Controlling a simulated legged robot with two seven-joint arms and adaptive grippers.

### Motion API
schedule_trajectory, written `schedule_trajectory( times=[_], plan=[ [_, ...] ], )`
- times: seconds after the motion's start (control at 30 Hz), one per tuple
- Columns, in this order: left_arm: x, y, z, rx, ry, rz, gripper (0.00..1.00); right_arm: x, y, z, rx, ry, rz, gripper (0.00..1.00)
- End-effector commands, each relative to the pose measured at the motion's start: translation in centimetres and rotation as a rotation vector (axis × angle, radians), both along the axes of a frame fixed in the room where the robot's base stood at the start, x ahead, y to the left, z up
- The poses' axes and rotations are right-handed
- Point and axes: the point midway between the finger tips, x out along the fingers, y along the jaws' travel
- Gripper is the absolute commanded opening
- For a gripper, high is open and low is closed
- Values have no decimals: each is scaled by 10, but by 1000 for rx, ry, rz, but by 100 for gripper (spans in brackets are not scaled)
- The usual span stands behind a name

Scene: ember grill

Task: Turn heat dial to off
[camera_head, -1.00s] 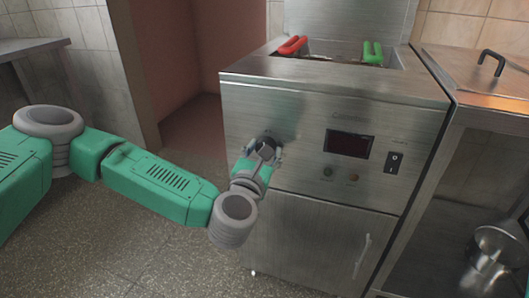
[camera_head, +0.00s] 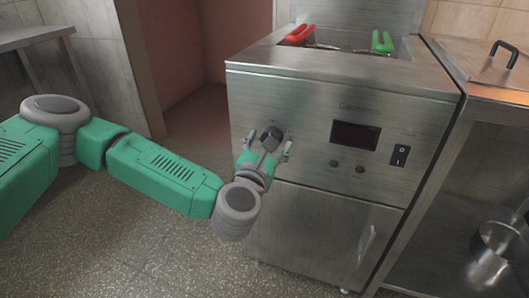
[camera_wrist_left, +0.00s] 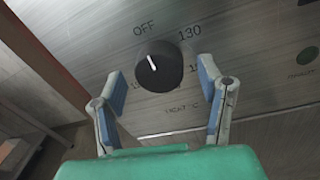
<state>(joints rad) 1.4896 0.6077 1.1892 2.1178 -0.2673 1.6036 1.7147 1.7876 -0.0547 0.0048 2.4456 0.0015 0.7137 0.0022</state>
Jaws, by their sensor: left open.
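The heat dial (camera_head: 271,138) is a round black knob on the upper left of the steel front panel. In the left wrist view the dial (camera_wrist_left: 159,68) shows a white mark pointing up, close to the direction of the OFF label (camera_wrist_left: 144,29); the number 130 is at its upper right. My left gripper (camera_head: 264,148) is open in front of the panel. In the left wrist view its fingers (camera_wrist_left: 162,78) stand wide apart, one on each side below the dial, with gaps to it. My right gripper is not in view.
The panel also has a dark display (camera_head: 355,135), two small round buttons and a black rocker switch (camera_head: 400,155). Red (camera_head: 299,35) and green (camera_head: 382,42) handles stick up from the top well. A steel counter with a lidded top (camera_head: 490,68) stands at the right.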

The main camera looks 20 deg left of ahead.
Motion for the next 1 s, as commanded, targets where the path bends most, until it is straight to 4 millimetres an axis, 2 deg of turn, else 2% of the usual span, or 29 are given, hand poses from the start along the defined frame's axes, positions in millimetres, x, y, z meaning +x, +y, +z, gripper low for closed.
schedule_trajectory(
  times=[0.17,0.4,0.53,0.7,1.0],
  plan=[
    [-28,-2,0,-1,3,-5,62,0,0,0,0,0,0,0],
    [-79,-3,-1,0,7,-5,62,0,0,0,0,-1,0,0],
    [-100,-4,-2,-1,7,-4,62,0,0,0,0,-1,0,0],
    [-114,-4,-1,0,5,-2,62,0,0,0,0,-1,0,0],
    [-115,-3,-1,0,5,0,62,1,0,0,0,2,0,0]
  ],
)
